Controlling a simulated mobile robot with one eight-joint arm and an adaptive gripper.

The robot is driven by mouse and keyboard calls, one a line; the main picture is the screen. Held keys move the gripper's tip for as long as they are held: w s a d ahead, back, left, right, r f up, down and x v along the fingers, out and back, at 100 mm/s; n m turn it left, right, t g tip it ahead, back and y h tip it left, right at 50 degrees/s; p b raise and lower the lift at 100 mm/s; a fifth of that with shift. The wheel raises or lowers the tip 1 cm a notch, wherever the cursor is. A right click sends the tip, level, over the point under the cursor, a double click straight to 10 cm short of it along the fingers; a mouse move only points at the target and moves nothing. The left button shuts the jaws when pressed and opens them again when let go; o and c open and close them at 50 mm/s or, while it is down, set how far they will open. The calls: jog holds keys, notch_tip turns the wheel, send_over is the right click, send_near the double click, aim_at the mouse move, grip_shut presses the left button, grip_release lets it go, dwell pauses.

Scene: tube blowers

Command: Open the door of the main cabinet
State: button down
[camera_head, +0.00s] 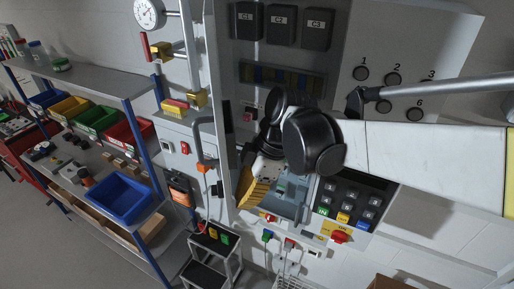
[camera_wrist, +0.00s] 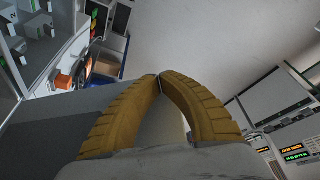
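The main cabinet (camera_head: 347,58) stands in the middle of the head view with its inside exposed. A tall pale panel (camera_head: 222,60) on its left, seen nearly edge-on, looks like its door standing open. My gripper (camera_head: 246,205), with yellow ribbed fingers, is low in front of the cabinet, just right of the panel. In the wrist view the fingertips (camera_wrist: 159,77) meet with nothing visible between them. A grey surface (camera_wrist: 55,118) lies close on the left; I cannot tell whether the fingers touch it.
Black boxes (camera_head: 282,25) and numbered round buttons (camera_head: 392,80) are in the cabinet. A keypad (camera_head: 352,200) and red switch (camera_head: 340,237) sit lower right. A shelf (camera_head: 85,78) with coloured bins stands left. A small step stand (camera_head: 213,255) is below. Floor shows at lower left.

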jog(key=s+a+m+b, duration=0.1)
jog(key=s+a+b, duration=0.1)
jog(key=a, duration=1)
jog(key=shift+m+t, duration=0.3)
jog(key=shift+w, duration=0.1)
